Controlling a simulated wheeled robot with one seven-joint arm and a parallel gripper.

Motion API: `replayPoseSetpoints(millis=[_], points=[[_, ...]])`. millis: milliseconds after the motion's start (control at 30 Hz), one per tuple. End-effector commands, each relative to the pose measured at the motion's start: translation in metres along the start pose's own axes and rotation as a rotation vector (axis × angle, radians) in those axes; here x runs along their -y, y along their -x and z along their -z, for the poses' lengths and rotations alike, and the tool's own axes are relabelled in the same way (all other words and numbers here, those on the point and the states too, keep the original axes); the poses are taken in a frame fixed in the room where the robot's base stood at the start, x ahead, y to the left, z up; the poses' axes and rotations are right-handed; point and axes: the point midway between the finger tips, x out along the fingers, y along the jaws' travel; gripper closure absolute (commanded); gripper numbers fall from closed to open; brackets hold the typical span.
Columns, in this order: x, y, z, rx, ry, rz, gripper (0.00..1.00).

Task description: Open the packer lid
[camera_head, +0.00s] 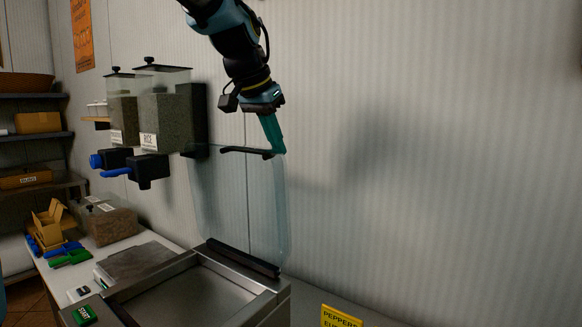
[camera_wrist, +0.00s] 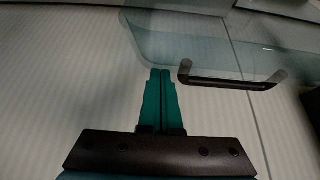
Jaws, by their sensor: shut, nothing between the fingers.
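The packer (camera_head: 185,300) is a steel box with a shallow chamber at the bottom of the head view. Its clear lid (camera_head: 235,205) stands raised, nearly upright, from the dark hinge bar at the back. The lid's black handle (camera_head: 245,152) is at its top edge; it also shows in the wrist view (camera_wrist: 230,83). My gripper (camera_head: 279,152) points down at the handle's right end in the head view. In the wrist view its teal fingers (camera_wrist: 160,72) are shut together, empty, to the left of the handle. I cannot tell whether they touch the lid.
Rice dispensers (camera_head: 165,115) hang on the wall to the left. A white counter holds a scale (camera_head: 138,262), a box of grain (camera_head: 108,225) and an open carton (camera_head: 52,220). A yellow pepper sign (camera_head: 340,317) is at the lower right. The wall space right of my arm is clear.

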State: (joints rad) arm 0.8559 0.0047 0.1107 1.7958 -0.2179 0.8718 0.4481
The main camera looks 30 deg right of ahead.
Motion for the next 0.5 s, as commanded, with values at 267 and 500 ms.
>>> replayPoseSetpoints(millis=[267,500], points=[[-0.0003,0.0059,-0.0087,0.006,0.000,-0.001,1.00],[-0.0004,0.0059,-0.0082,0.006,0.000,-0.001,1.00]])
